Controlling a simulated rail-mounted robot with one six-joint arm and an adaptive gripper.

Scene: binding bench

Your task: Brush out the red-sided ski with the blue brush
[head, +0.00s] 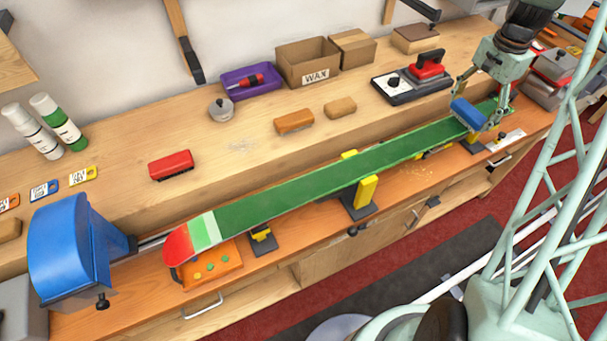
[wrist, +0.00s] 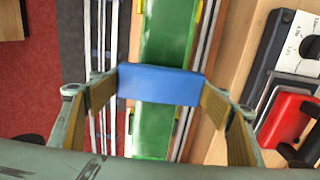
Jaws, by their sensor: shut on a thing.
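A ski (head: 330,178) lies base up along the bench, green with a pale band and a red tip at its left end. Its side colour is hard to tell. My gripper (head: 478,112) is at the ski's far right end, shut on the blue brush (head: 466,113). In the wrist view the blue brush (wrist: 160,84) spans between both fingers, crosswise over the green ski (wrist: 166,35). Whether its bristles touch the ski is hidden.
Yellow-padded supports (head: 365,190) stand under the ski. A red brush (head: 171,165), tan blocks (head: 294,121), a purple tray (head: 251,82) and a waxing iron (head: 428,66) lie behind it. A blue machine (head: 70,250) stands near the ski's tip.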

